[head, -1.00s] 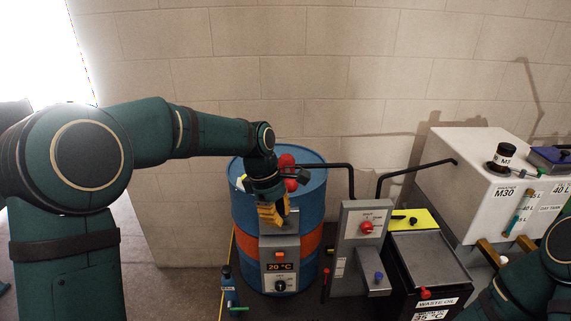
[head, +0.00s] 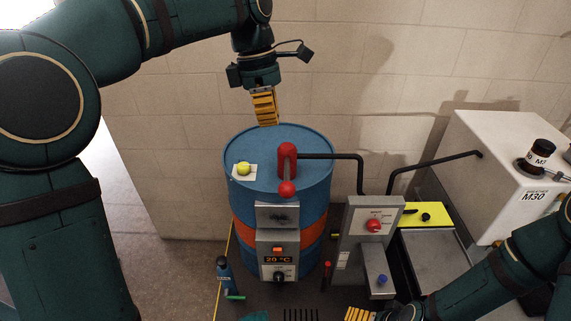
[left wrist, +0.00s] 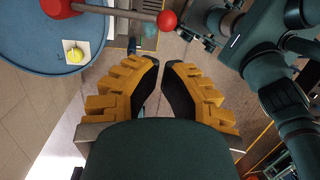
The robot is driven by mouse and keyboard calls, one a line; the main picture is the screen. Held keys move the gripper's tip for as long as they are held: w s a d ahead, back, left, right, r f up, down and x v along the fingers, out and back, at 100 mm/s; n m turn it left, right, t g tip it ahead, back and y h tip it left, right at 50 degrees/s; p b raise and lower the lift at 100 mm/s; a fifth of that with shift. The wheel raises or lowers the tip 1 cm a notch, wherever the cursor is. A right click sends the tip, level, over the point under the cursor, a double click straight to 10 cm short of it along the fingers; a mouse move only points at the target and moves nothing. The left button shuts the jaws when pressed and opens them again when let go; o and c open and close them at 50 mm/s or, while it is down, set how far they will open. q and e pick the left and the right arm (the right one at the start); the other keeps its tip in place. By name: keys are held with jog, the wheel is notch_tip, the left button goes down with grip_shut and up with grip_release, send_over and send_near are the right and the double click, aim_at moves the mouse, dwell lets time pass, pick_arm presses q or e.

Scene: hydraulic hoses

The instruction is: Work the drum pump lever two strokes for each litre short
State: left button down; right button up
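The drum pump (head: 287,153) is a red head on top of the blue drum (head: 248,142). Its grey lever ends in a red ball knob (head: 286,189) at the drum's front edge; the knob also shows in the left wrist view (left wrist: 167,20). My left gripper (head: 266,122) hangs above the drum's back part, behind and apart from the lever. Its fingers (left wrist: 162,63) are drawn fairly close, with a narrow empty gap between the tips. My right gripper (head: 360,314) shows only its yellow fingers at the bottom edge. The white tank (head: 490,165) marked M30 stands right; its gauge is not in view.
A yellow-green knob (head: 243,168) sits on a white card on the drum lid.

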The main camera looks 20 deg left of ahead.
pick_arm(q)
jog(key=b, duration=0.2)
send_near(279, 191)
jog(key=f, duration=0.2)
jog(key=w+d+f, duration=0.1)
jog(key=f, duration=0.4)
jog(key=shift+w+d, duration=0.25)
pick_arm(e)
jog(key=shift+s+f, duration=0.15)
jog(key=shift+f, duration=0.7)
pick_arm(q)
jog(key=f+b, duration=0.1)
jog(key=b, duration=0.1)
jog(key=s+f+t+b, duration=0.1)
jog(key=f+b, duration=0.1)
jog(key=f+t+b, duration=0.1)
jog(key=f+b, duration=0.1)
jog(key=b, duration=0.1)
jog(key=shift+s+d+y, duration=0.3)
jog(key=shift+s, duration=0.1)
notch_tip(279, 191, down, 10)
jog(key=t+b, duration=0.2)
jog(key=b, duration=0.8)
jog(key=shift+s, duration=0.15)
pick_arm(e)
notch_tip(279, 191, down, 18)
jog(key=s, duration=0.1)
jog(key=shift+s+a, duration=0.15)
jog(key=shift+a, duration=0.2)
jog(key=shift+f, duration=0.1)
